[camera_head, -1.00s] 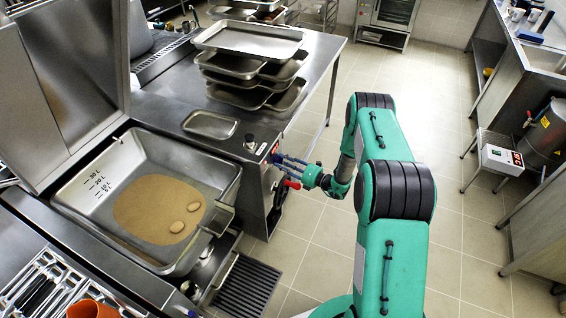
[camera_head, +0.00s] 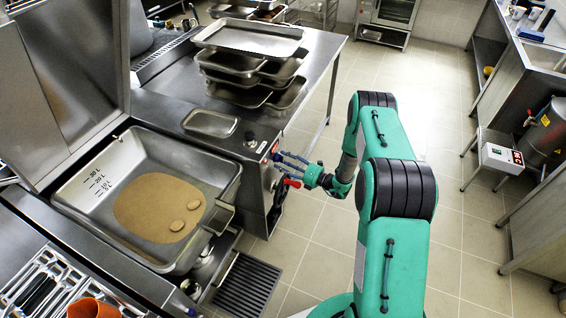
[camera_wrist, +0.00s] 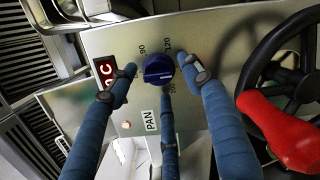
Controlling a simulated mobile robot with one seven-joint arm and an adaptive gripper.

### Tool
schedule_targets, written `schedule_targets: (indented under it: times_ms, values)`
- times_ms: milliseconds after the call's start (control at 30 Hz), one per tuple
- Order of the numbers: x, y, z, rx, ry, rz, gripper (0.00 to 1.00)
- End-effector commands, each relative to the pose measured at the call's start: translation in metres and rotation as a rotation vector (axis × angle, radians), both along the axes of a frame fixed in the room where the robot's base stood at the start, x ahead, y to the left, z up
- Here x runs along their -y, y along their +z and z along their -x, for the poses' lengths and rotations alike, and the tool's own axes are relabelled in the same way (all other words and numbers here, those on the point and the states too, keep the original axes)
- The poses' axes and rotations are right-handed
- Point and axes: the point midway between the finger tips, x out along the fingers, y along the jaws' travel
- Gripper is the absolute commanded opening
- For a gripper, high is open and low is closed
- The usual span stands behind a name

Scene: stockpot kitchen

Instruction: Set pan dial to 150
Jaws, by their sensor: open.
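The blue pan dial (camera_wrist: 158,68) sits on a steel panel (camera_wrist: 215,38) in the wrist view. Numbers including 90 and 120 are printed around it, and a PAN label (camera_wrist: 150,121) is below. The mark it points to is hard to tell. My gripper (camera_wrist: 160,75) is open, its blue fingers spread left, right and below the dial. Whether any finger touches it, I cannot tell. In the head view my gripper (camera_head: 281,162) is at the front panel right of the tilting pan (camera_head: 75,190); the dial is too small to make out there.
A black handwheel (camera_wrist: 262,62) with a red handle (camera_wrist: 285,135) is close to the right finger. A red lit display (camera_wrist: 104,70) is left of the dial. Stacked trays (camera_head: 250,40) stand on the counter above. The floor right of the panel is clear.

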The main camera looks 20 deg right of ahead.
Motion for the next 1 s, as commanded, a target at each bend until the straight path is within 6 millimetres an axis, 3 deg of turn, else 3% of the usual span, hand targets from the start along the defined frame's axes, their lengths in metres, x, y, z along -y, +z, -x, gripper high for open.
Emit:
schedule_targets:
  times_ms: [633, 1000]
  values:
    - [0.057, -0.001, 0.072, -0.002, -0.003, -0.001, 0.50]
    - [0.069, -0.001, 0.091, -0.002, -0.001, -0.001, 0.50]
